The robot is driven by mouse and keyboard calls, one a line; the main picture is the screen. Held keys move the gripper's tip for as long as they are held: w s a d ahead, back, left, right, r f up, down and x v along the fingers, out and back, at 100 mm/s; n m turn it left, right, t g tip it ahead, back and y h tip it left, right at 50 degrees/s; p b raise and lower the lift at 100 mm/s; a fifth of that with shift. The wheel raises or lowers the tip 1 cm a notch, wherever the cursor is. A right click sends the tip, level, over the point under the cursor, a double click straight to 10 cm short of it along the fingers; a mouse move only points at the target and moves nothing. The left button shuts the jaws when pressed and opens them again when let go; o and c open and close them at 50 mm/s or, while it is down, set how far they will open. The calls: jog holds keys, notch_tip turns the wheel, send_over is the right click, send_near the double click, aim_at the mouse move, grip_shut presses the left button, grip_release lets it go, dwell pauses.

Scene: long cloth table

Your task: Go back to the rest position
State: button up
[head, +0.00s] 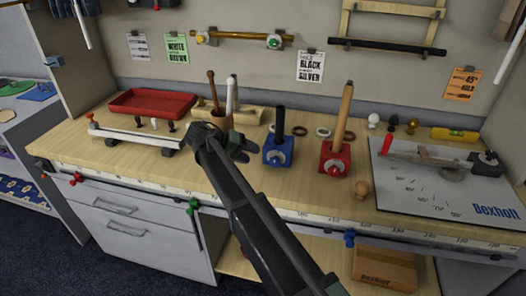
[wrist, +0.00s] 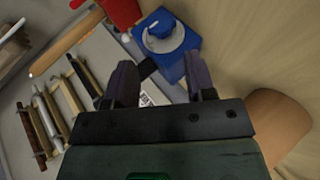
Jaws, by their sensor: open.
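My gripper (head: 243,150) is above the wooden bench, just left of a blue block (head: 278,158) with a black upright rod. In the wrist view my gripper (wrist: 162,78) is open, its two dark fingers apart. The blue block shows beyond the fingertips in the wrist view (wrist: 178,62), with its dark rod partly behind a finger. I see nothing held between the fingers. My arm covers part of the bench's front in the head view.
A red block (head: 335,165) with a wooden rod stands right of the blue block. A white angle board (head: 440,200) lies right. Bare bench shows front left (head: 110,150).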

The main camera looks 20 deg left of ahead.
jog(key=shift+s+a+r, duration=0.35)
jog(key=shift+a, duration=0.1)
